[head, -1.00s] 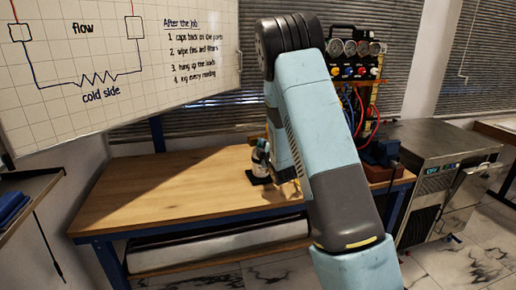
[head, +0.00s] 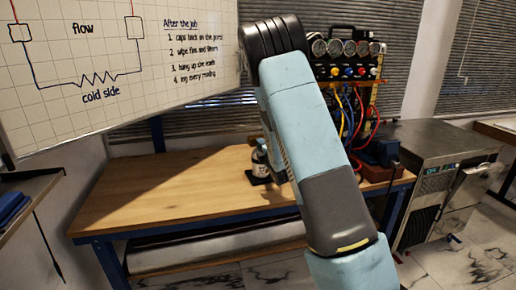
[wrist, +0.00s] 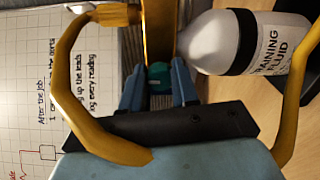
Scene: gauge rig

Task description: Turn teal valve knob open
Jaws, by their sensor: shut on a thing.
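The teal valve knob (wrist: 158,75) shows in the wrist view, mounted by a gold-coloured bar (wrist: 158,28). My gripper (wrist: 157,84) has its two blue fingers on either side of the knob and is shut on it. The fingers and dark palm cover part of the knob, so how far it is turned cannot be told. In the head view my arm hides the gripper and the knob.
A white bottle labelled training fluid (wrist: 222,42) stands close beside the gripper; it also shows in the head view (head: 261,160). Curved gold-coloured pieces (wrist: 66,70) flank the wrist. The gauge panel (head: 345,58) with hoses is right of my arm. The workbench (head: 165,190) is clear at left.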

